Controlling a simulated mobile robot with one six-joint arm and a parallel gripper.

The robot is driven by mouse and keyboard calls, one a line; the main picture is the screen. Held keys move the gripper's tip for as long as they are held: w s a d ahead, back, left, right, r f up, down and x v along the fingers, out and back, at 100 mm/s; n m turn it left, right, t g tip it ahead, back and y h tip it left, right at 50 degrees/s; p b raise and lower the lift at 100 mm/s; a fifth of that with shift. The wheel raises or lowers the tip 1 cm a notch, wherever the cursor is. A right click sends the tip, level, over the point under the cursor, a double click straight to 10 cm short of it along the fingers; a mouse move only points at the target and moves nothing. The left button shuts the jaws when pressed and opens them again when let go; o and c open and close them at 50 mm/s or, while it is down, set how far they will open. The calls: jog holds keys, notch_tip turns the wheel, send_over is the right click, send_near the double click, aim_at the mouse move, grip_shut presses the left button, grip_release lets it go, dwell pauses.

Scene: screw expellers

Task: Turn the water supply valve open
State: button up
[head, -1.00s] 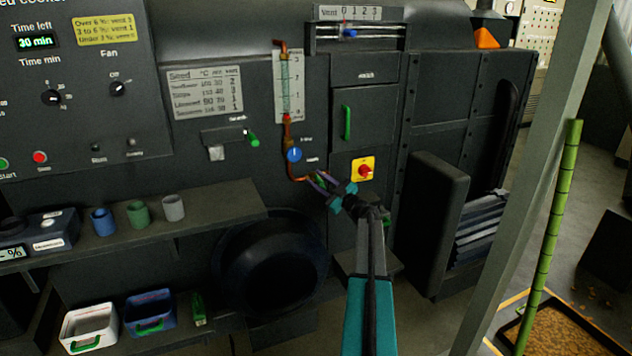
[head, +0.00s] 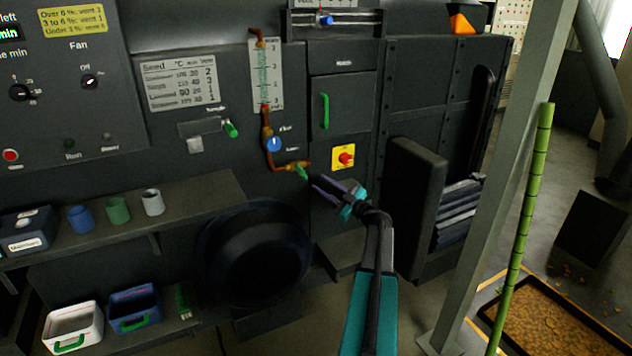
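A small green valve handle (head: 301,172) sits at the lower right end of the copper pipe (head: 268,156), below a small label, on the dark machine front. A round blue knob (head: 273,144) is on the same pipe, above and left of it. My gripper (head: 312,182) reaches up from the lower right, its purple-grey fingers pointing at the green handle. The fingers look apart, with the tips just right of and below the handle. I cannot tell whether they touch it. Nothing shows held between them.
A red rotary switch on a yellow plate (head: 344,158) is close above my gripper. A green door handle (head: 324,111) is higher up. A shelf (head: 200,200) with cups is at left, a dark round opening (head: 262,262) below. A grey post (head: 500,180) stands at right.

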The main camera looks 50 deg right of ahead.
jog(key=shift+s+f, duration=0.15)
jog(key=shift+s, duration=0.35)
grip_shut()
jog(key=a+f+n+g+h+b, duration=0.3)
jog(key=a+n+h, duration=0.4)
jog(key=n, duration=0.6)
jog(key=shift+w+a+f+g+b, duration=0.15)
jog(key=shift+w+a+g+b, duration=0.2)
jog(key=shift+a+b, duration=0.45)
